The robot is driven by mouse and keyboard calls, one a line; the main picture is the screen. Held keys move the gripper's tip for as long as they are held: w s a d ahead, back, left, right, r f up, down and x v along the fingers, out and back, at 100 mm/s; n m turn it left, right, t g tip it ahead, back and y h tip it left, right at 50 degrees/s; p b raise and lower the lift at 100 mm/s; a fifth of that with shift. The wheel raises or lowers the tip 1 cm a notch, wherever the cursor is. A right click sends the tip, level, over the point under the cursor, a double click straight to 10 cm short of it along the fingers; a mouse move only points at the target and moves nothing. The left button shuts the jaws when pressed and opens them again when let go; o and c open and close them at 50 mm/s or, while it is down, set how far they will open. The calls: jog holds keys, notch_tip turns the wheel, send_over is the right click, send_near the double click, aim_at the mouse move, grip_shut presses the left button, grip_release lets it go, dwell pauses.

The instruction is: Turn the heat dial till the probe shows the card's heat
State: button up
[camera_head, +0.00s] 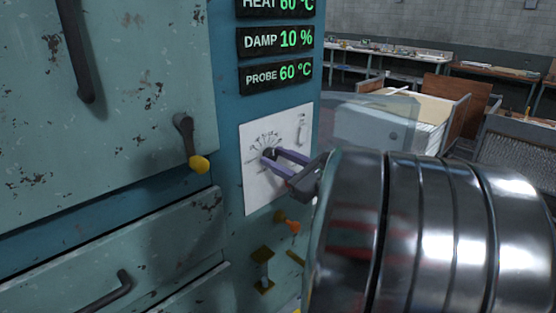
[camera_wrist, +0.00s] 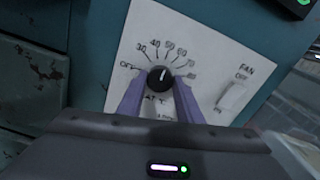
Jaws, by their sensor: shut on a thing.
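The heat dial (camera_wrist: 160,79) is a black knob with a white pointer line on a white panel (camera_wrist: 200,40) marked OFF, 30, 40, 50 and higher. In the wrist view the pointer is turned upward, slightly right, near the middle of the scale. My gripper (camera_wrist: 158,88) has purple fingers, shut on the dial from both sides. In the head view my gripper (camera_head: 275,155) reaches the panel from the right. The probe display (camera_head: 275,74) reads 60 °C. The heat display (camera_head: 276,6), cut by the top edge, also reads 60 °C. I see no card.
The damp display (camera_head: 275,40) reads 10 %. A fan switch (camera_wrist: 232,96) sits right of the dial. Benches (camera_head: 390,48) stand at the back right.

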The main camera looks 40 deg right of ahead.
jog(key=shift+c, duration=0.6)
jog(key=shift+n, duration=0.3)
jog(key=o, duration=1)
jog(key=shift+o, duration=0.2)
jog(key=s, duration=1.3)
jog(key=shift+s+d, duration=0.15)
jog(key=shift+s, duration=0.25)
jog(key=shift+f, duration=0.1)
